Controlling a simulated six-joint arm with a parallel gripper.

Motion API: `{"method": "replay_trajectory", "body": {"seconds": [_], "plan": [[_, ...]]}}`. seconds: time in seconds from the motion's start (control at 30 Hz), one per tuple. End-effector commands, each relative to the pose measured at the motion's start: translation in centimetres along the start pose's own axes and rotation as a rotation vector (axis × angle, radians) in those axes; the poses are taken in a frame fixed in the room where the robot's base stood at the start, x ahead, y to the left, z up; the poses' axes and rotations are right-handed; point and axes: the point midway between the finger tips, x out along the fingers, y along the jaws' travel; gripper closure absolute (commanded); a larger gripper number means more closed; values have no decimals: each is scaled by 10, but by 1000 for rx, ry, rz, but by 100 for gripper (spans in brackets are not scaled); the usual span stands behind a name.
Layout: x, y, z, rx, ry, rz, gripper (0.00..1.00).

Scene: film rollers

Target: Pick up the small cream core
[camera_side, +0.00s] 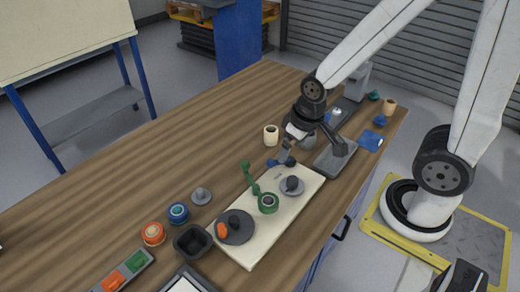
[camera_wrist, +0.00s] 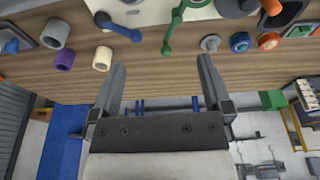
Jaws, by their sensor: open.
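The small cream core (camera_side: 271,135) is a short hollow cylinder standing on the wooden table, just beyond the cream board. In the wrist view the cream core (camera_wrist: 102,58) shows at the left, just outside the left finger's tip. My gripper (camera_side: 285,154) is above the far end of the board, a little to the right of and nearer than the core. In the wrist view my gripper (camera_wrist: 162,66) is open, with only bare wood between the fingers.
The cream board (camera_side: 240,250) carries a green arm (camera_side: 250,177), a blue-ended lever and grey discs. A grey core (camera_side: 308,140) stands close to my gripper's right. Orange (camera_side: 153,233) and blue (camera_side: 178,213) rollers stand at left.

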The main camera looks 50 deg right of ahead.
Motion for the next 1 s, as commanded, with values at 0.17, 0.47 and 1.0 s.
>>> {"method": "replay_trajectory", "body": {"seconds": [0.17, 0.47, 1.0], "plan": [[0, 0, 0, 0, 0, 0, 0], [-15, 0, -5, 0, 6, 0, 0], [-45, 7, -13, -89, -32, 38, 0]]}}
